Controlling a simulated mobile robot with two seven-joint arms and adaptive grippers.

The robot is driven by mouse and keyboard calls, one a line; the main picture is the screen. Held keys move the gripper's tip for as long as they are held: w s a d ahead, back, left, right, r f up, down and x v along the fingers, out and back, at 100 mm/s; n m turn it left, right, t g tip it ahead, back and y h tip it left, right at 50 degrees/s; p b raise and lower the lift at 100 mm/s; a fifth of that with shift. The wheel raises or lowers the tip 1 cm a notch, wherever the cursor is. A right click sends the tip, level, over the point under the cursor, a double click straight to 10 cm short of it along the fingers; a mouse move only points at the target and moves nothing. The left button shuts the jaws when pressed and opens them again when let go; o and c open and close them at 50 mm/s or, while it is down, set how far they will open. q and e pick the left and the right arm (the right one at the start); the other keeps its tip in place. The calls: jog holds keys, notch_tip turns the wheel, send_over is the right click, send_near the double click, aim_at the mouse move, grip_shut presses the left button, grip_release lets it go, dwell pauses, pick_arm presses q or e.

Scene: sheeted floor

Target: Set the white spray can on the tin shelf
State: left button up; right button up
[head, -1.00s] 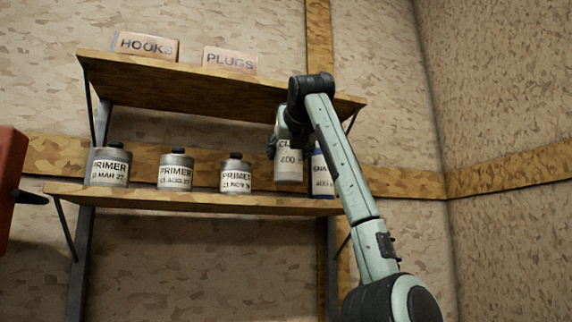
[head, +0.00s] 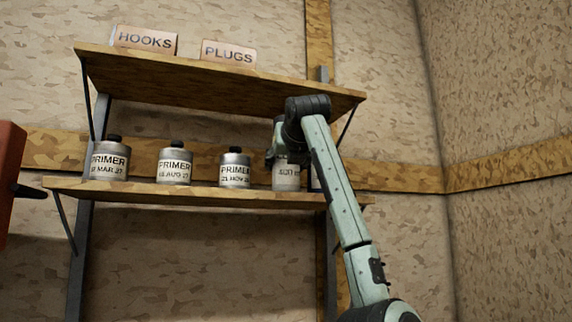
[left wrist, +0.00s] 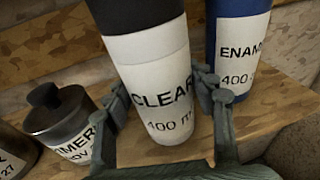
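The white spray can (head: 286,178), labelled CLEAR in the left wrist view (left wrist: 155,75), stands upright at the right part of the lower shelf (head: 150,192), which holds the tins. Its base appears to rest on the board. My left gripper (head: 279,152) is around the can, a finger against each side in the left wrist view (left wrist: 166,100). The gripper and arm hide the can's upper part in the head view. Primer tins (head: 109,160) (head: 174,165) (head: 235,170) stand in a row to its left. My right gripper is not in view.
A blue can labelled ENAM (left wrist: 238,50) stands close to the right of the white can. The upper shelf (head: 200,75) overhangs the arm and carries boxes marked HOOKS (head: 145,40) and PLUGS (head: 229,53). A red object (head: 9,180) is at the left edge.

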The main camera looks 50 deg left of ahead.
pick_arm(q)
jog(key=o, duration=0.4)
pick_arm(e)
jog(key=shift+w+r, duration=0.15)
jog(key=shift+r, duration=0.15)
pick_arm(q)
jog(key=shift+r, duration=0.2)
jog(key=shift+s+d, duration=0.2)
jog(key=shift+d, duration=0.1)
jog(key=b+v, duration=0.1)
jog(key=v, duration=1)
jog(key=shift+s+d+b, duration=0.1)
jog(key=shift+d+b, duration=0.05)
jog(key=shift+b, duration=0.25)
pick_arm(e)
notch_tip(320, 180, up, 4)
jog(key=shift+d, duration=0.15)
